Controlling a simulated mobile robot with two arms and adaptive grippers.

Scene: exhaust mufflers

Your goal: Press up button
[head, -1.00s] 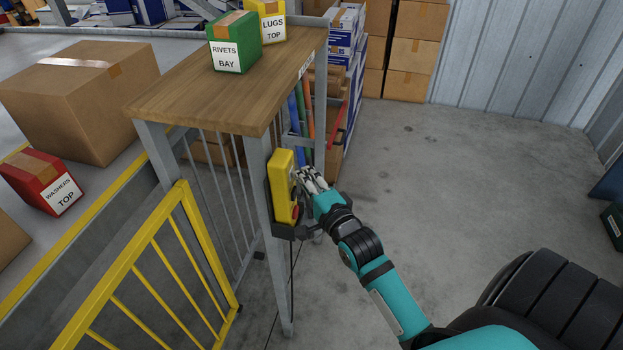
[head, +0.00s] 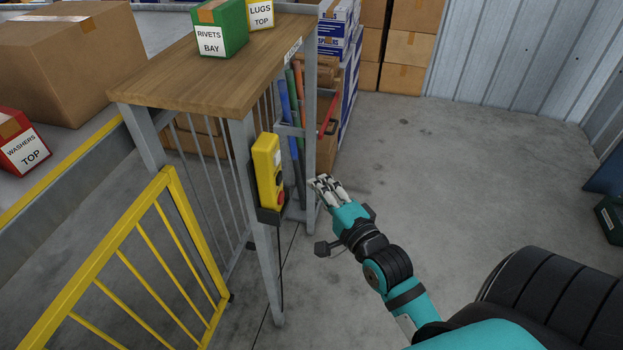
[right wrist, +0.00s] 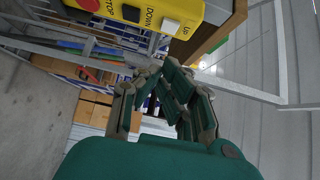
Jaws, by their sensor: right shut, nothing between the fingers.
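The yellow push-button box (head: 268,172) is fixed to the side of the grey bench post in the head view. In the right wrist view the box (right wrist: 205,12) shows a red stop button (right wrist: 88,4), a black button (right wrist: 131,13) beside DOWN and a white button (right wrist: 170,25) beside UP. My right gripper (head: 323,183) is to the right of the box, apart from it. In the right wrist view its fingers (right wrist: 168,76) are together and empty, below the buttons in the picture. My left gripper is out of view.
The wooden bench top (head: 180,75) carries a green RIVETS box (head: 221,28) and a yellow LUGS box (head: 260,14). A yellow gate (head: 130,260) stands left of the post. A red WASHERS box (head: 22,143) lies on the left platform.

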